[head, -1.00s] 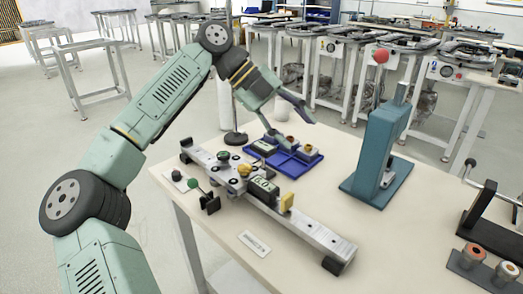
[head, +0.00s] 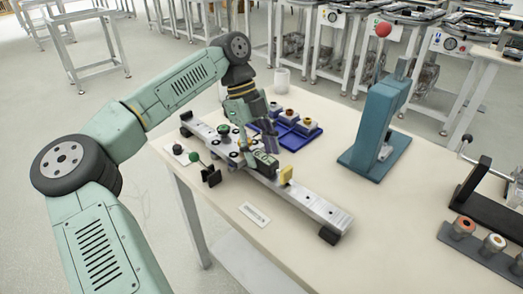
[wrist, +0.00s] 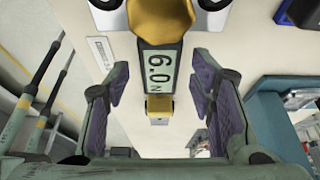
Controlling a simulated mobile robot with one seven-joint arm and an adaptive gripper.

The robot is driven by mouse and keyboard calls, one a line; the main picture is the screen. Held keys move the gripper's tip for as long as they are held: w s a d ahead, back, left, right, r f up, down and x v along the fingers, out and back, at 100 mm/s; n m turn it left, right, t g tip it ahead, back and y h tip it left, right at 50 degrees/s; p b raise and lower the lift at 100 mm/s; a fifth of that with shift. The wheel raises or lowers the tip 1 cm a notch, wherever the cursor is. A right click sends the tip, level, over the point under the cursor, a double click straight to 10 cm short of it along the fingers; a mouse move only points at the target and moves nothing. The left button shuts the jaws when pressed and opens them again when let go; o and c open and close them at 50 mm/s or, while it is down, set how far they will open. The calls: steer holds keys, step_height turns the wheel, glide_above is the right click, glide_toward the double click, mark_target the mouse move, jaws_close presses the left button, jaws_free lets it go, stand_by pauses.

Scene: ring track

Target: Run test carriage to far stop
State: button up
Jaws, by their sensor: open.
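A silver rail (head: 313,205) runs diagonally across the table. On it is the test carriage (head: 228,151), partly hidden by my arm, with a dark readout box (head: 263,165) beside a yellow block (head: 286,175). In the wrist view the readout box (wrist: 158,72) shows "6.0 N", with a yellow knob (wrist: 163,20) above it and the yellow block (wrist: 159,107) below. My gripper (head: 265,146) points down over the readout box. Its two fingers, also in the wrist view (wrist: 160,76), are open, one on each side of the box, with visible gaps. Contact is not seen.
A blue tray (head: 312,130) with several spools lies behind the rail. A teal press (head: 375,140) with a red ball stands right. A small black stand (head: 211,177) with a green-ball lever sits before the rail.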

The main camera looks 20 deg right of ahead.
steer(key=shift+s+f, duration=0.15)
steer(key=shift+f, duration=0.2)
steer(key=shift+c, duration=0.4)
jaws_close()
stand_by(0.4)
